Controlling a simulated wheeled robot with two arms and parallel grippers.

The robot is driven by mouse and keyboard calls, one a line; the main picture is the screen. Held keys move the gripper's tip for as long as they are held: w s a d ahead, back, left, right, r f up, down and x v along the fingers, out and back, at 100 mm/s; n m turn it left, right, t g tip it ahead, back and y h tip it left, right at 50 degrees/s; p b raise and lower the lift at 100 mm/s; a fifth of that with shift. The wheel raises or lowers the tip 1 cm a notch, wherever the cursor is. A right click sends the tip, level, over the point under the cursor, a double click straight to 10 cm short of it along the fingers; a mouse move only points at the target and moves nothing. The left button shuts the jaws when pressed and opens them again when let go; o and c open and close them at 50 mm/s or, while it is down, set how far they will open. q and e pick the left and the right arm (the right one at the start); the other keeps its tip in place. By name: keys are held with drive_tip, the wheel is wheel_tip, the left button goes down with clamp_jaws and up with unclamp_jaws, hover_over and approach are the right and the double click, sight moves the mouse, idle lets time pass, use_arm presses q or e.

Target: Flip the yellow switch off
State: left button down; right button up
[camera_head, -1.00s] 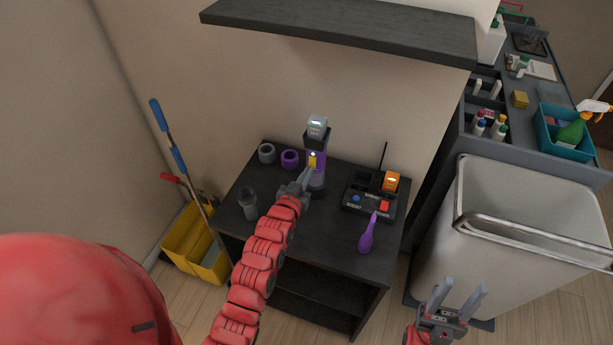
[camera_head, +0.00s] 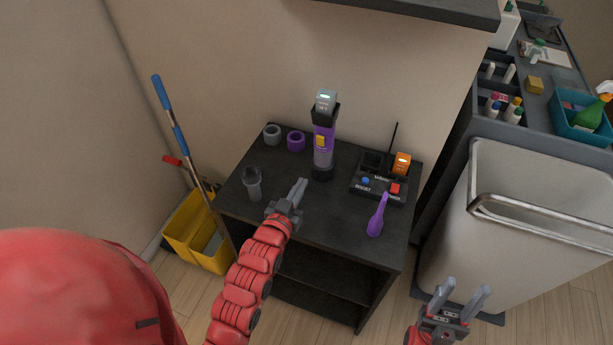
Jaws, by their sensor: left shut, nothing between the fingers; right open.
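The yellow switch (camera_head: 320,141) sits on the front of an upright purple and black device (camera_head: 323,160) on the dark cabinet top. A grey block with a small lit display (camera_head: 325,100) tops the device. My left gripper (camera_head: 301,184) is shut and empty, in front of and slightly left of the device, apart from it. The switch is in clear view; its exact position is too small to tell. My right gripper (camera_head: 463,292) is open and empty, low at the right in front of the grey bin.
Grey (camera_head: 272,134) and purple (camera_head: 296,141) rings, a clear cup (camera_head: 253,184), a black radio-like base (camera_head: 379,184) with an orange block (camera_head: 402,163), and a purple bottle-shaped item (camera_head: 377,216) share the cabinet top (camera_head: 330,230). A bin (camera_head: 545,222) stands right; a yellow bucket (camera_head: 197,233) left.

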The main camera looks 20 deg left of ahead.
use_arm(q)
drive_tip(key=s, duration=0.3)
drive_tip(key=shift+a+f+b, duration=0.1)
drive_tip(key=shift+b, duration=0.2)
